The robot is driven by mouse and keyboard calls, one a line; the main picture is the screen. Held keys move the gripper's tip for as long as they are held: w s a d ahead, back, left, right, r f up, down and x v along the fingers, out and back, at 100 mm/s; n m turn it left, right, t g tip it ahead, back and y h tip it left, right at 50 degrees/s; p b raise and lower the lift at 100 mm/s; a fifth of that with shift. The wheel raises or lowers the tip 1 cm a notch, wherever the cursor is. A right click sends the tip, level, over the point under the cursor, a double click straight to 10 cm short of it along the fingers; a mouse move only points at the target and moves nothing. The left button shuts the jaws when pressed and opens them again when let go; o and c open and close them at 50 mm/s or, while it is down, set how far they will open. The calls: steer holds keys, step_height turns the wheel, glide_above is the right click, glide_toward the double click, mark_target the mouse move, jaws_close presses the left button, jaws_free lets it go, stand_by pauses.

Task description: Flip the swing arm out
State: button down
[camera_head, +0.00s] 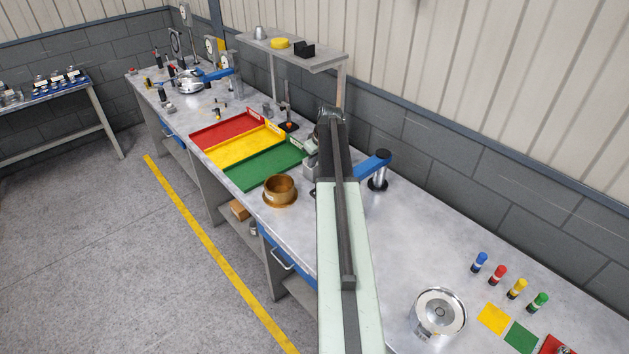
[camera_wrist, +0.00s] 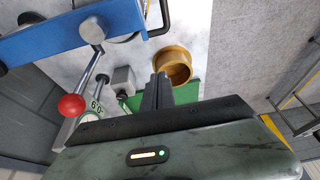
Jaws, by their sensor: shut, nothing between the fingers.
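A blue swing arm (camera_head: 373,163) reaches out from a round steel post (camera_head: 378,180) on the bench, just right of my arm. Its left part is hidden behind my arm in the head view. In the wrist view a blue arm (camera_wrist: 58,45) crosses the upper left, with a steel lever and red ball knob (camera_wrist: 71,106) beside it. My gripper (camera_wrist: 160,82) is shut and empty. Its fingers appear to the right of the lever and blue arm, in front of a brown bowl (camera_wrist: 172,66), with no visible contact. My arm hides the gripper in the head view.
Red, yellow and green trays (camera_head: 236,180) lie left of my arm, near the brown bowl (camera_head: 280,189). A round steel part (camera_head: 439,313) and several coloured cylinders stand at lower right. A raised shelf (camera_head: 295,53) stands behind.

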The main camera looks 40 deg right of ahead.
steer(key=shift+f, duration=0.1)
step_height(320, 180, down, 10)
steer(key=b, duration=1)
steer(key=shift+s, duration=0.2)
steer(key=shift+s, duration=0.1)
